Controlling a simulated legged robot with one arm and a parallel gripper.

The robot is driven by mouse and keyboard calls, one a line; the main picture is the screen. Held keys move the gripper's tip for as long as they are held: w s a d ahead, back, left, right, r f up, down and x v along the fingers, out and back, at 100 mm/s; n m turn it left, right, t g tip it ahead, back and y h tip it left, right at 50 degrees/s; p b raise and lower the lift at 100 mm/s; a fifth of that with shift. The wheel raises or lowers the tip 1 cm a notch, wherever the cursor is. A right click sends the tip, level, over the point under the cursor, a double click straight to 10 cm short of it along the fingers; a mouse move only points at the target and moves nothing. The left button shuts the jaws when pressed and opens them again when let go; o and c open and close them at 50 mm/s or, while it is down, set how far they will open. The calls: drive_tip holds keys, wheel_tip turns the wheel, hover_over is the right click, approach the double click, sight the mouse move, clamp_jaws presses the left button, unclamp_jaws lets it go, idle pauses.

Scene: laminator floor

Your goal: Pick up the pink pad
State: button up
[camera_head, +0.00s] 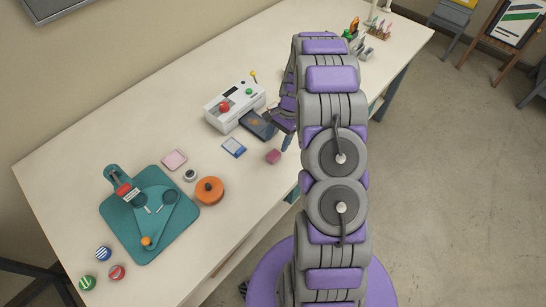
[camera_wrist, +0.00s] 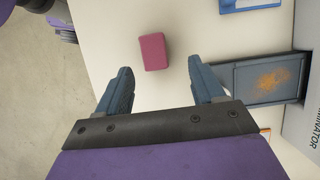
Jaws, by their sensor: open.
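A small dark pink block-like pad (camera_head: 273,156) lies on the white table, near its front edge. In the wrist view the pink pad (camera_wrist: 154,51) lies just beyond the fingertips, roughly in line with the gap between them. A paler, flat pink square (camera_head: 174,160) lies farther left, above the teal board. My gripper (camera_wrist: 160,66) is open and empty, its two blue-grey fingers spread on either side of the pad's line. In the head view my gripper (camera_head: 282,126) is partly hidden by my arm, between the laminator and the table's front edge. Fingers and pad look apart.
A white laminator (camera_head: 234,105) with a dark tray (camera_head: 258,125) stands beside my gripper. A blue-framed card (camera_head: 233,147) lies left of the pad. An orange round container (camera_head: 209,191) and teal board (camera_head: 128,220) are farther left. Tabletop around the pad is clear.

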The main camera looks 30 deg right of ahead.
sight(274, 154)
drive_tip(key=shift+s+d+f, duration=0.1)
drive_tip(key=shift+d+f, duration=0.15)
drive_tip(key=shift+f, duration=0.15)
drive_tip(key=a+f, duration=0.1)
drive_tip(key=s+a+f+b, duration=0.1)
drive_tip(key=a+f, duration=0.1)
drive_tip(key=shift+s+f, duration=0.15)
drive_tip(key=shift+f, duration=0.15)
drive_tip(key=shift+a+f, duration=0.15)
drive_tip(key=shift+f, duration=0.3)
drive_tip(key=shift+d, duration=0.45)
drive_tip(key=shift+c, duration=0.6)
drive_tip(key=c, duration=0.9)
